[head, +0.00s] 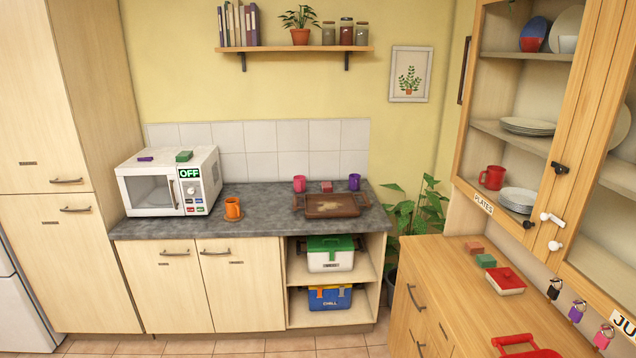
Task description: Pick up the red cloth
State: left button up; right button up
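No thing in the head view is clearly a red cloth. A small reddish block-like item (474,247) lies on the wooden cabinet top at the right, and a similar reddish item (327,186) lies at the back of the grey counter. I cannot tell whether either is folded cloth or a sponge. Neither of my grippers is in view.
The grey counter (262,220) holds a microwave (150,190), an orange mug (232,208) and a brown tray (312,206). The wooden cabinet (450,275) holds a green block (486,260), a red-lidded box (506,281) and a red-handled item (530,350). Tiled floor is clear.

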aim_at(327, 186)
jog(key=u, duration=0.65)
jog(key=i, duration=3.2)
jog(key=z, duration=0.95)
